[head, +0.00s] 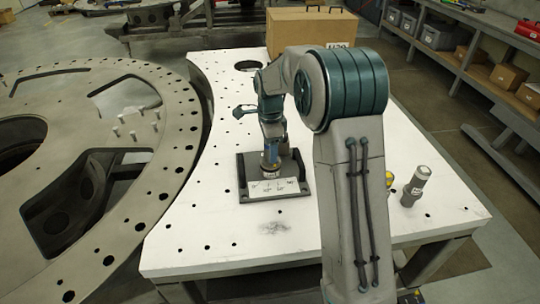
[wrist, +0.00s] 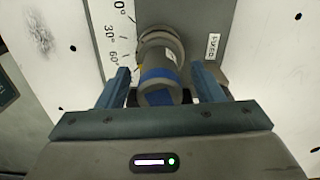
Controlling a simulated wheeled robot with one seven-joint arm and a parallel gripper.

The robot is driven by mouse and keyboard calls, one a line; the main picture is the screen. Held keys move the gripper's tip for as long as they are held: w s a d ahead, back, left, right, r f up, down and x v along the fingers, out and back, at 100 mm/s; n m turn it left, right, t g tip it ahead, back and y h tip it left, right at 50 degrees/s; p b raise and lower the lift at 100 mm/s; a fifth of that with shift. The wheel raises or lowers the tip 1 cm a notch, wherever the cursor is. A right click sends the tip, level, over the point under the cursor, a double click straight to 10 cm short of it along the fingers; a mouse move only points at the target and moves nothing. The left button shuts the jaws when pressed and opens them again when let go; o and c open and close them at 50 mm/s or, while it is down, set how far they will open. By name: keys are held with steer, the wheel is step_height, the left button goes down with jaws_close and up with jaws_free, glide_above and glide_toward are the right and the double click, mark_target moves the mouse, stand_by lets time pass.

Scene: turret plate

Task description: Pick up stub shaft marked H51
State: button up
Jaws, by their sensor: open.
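My gripper (head: 270,140) is open over the dark angle fixture (head: 246,180) on the white table. In the wrist view my gripper's fingers (wrist: 160,78) stand on both sides of a grey shaft with a blue band (wrist: 160,62), with gaps visible beside it. This shaft stands in or on the fixture, beside a white angle scale (wrist: 112,40). In the head view its lower part (head: 270,170) shows under my gripper. A second grey stub shaft (head: 415,187) stands upright on the table at right. I cannot read H51 on either shaft.
A small yellow-topped object (head: 389,178) is partly hidden behind my arm. A cardboard box (head: 300,30) stands at the table's back. The large holed turret ring (head: 175,150) lies left of the white table (head: 200,240). The table's front left is clear.

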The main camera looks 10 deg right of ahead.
jaws_close()
